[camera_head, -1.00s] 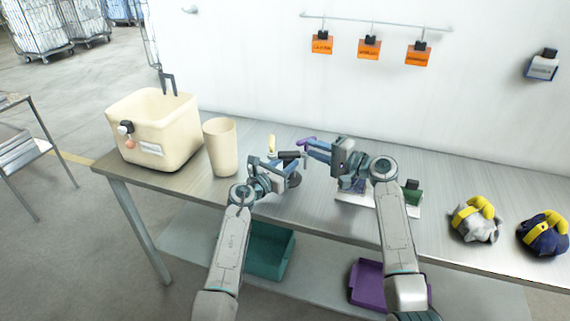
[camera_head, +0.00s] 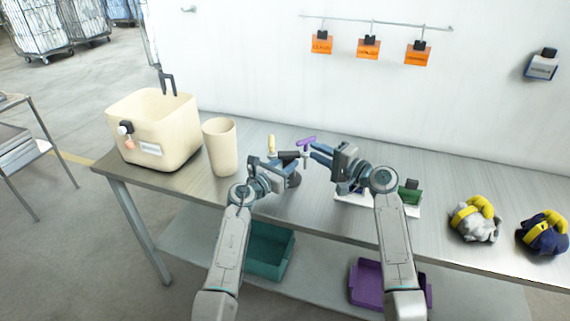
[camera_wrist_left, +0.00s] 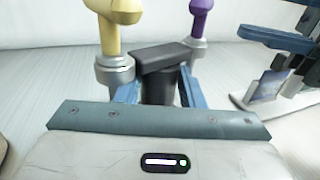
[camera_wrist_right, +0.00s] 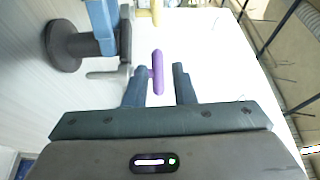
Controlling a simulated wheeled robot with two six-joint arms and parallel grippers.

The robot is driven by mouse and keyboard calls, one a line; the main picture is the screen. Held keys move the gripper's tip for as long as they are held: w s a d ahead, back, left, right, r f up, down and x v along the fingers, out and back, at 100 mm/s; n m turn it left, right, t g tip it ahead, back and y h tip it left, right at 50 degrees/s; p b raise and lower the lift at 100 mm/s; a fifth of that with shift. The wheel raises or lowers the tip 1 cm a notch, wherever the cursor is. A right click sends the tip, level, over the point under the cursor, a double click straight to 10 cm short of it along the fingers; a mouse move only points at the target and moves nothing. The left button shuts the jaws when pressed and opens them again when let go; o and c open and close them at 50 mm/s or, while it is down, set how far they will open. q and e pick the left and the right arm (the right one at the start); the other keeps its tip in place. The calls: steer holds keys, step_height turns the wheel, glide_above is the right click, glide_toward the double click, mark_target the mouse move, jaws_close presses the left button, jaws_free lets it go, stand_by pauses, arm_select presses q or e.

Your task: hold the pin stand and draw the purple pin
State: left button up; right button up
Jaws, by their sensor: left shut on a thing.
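The pin stand (camera_head: 288,155) is on the table, its dark middle block (camera_wrist_left: 160,58) between the fingers of my left gripper (camera_wrist_left: 158,90), which is shut on it. A yellow pin (camera_head: 271,145) stands upright at its left end and shows in the left wrist view (camera_wrist_left: 112,15). The purple pin (camera_head: 306,141) stands upright at its right end, with a T-shaped head, also in the left wrist view (camera_wrist_left: 200,15). My right gripper (camera_wrist_right: 160,85) is open. In the right wrist view, the purple head (camera_wrist_right: 157,72) shows in line with the gap between its fingers; contact cannot be told.
A cream bin (camera_head: 153,130) and a cream cup (camera_head: 221,148) stand to the left. A green block (camera_head: 410,190) on a white plate is behind my right forearm. Grey and navy bags (camera_head: 476,222) with yellow straps lie to the right. Orange tags hang on the wall rail.

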steer(key=x, duration=0.4)
arm_select(q)
steer(key=shift+s, duration=0.1)
arm_select(e)
steer(key=g, duration=0.1)
glide_toward(301, 144)
steer(key=v, duration=0.5)
steer(key=shift+w+f+y, duration=0.25)
steer(key=shift+w+y, duration=0.1)
steer(key=shift+y, duration=0.05)
arm_select(q)
steer(key=o, duration=1.1)
steer(key=shift+o, duration=0.2)
